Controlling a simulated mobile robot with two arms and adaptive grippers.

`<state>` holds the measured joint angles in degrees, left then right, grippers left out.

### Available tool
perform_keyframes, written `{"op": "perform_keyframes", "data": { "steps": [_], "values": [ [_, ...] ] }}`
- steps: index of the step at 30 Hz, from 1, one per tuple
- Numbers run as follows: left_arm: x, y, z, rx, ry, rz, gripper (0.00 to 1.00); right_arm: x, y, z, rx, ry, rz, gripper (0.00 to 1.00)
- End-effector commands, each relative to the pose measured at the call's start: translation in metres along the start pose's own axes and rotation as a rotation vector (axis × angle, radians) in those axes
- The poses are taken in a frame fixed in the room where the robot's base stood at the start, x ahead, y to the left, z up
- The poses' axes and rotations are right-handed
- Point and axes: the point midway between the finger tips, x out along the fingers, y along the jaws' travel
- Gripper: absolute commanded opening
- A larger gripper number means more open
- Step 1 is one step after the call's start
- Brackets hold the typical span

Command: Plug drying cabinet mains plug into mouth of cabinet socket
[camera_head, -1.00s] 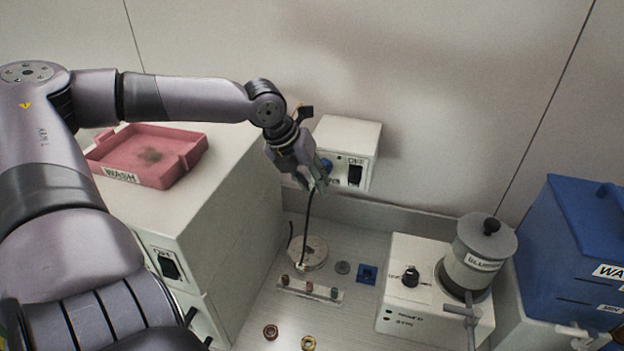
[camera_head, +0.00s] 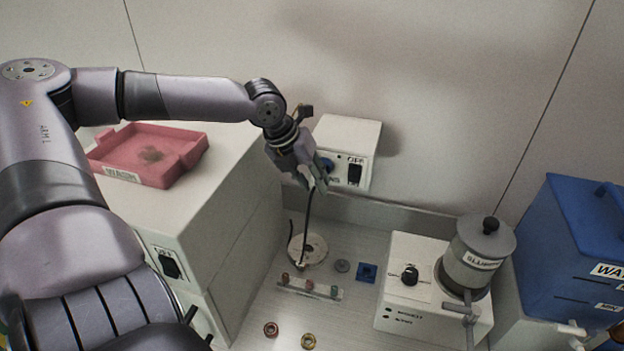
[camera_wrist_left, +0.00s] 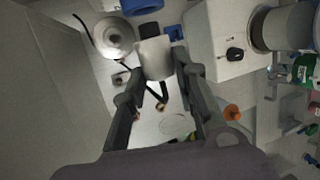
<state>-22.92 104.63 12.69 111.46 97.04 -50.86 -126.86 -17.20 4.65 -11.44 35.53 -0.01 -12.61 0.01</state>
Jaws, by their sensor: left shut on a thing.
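My left gripper (camera_head: 318,178) is shut on the mains plug, in front of the wall box. In the left wrist view the plug is a pale block (camera_wrist_left: 155,58) between the two fingertips. In the head view the fingers mostly hide it. Its dark cable (camera_head: 307,215) hangs down to the bench. The cabinet socket is a blue round face (camera_head: 327,165) on the white wall box (camera_head: 347,133), partly covered by the gripper. I cannot tell whether the plug touches the socket. My right gripper is not in view.
A black switch (camera_head: 354,175) sits just right of the socket. Below are a pale round disc (camera_head: 316,245), a small blue block (camera_head: 367,272) and a strip with coloured pieces (camera_head: 310,290). A white cabinet with a pink tray (camera_head: 180,165) stands left, a slurry machine (camera_head: 410,280) right.

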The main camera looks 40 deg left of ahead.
Motion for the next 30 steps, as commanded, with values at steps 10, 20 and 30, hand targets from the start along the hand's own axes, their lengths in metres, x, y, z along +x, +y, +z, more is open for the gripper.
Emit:
{"op": "perform_keyframes", "data": {
  "steps": [10, 20, 30],
  "values": [
    [0.003, 0.001, 0.007, 0.000, 0.000, 0.002, 0.00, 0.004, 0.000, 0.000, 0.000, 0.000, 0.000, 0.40],
    [0.005, 0.002, 0.015, 0.000, 0.000, 0.003, 0.00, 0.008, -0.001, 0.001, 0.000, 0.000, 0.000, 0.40],
    [0.007, 0.001, 0.023, 0.000, -0.001, 0.001, 0.00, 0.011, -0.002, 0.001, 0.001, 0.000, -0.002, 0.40]
  ]
}}
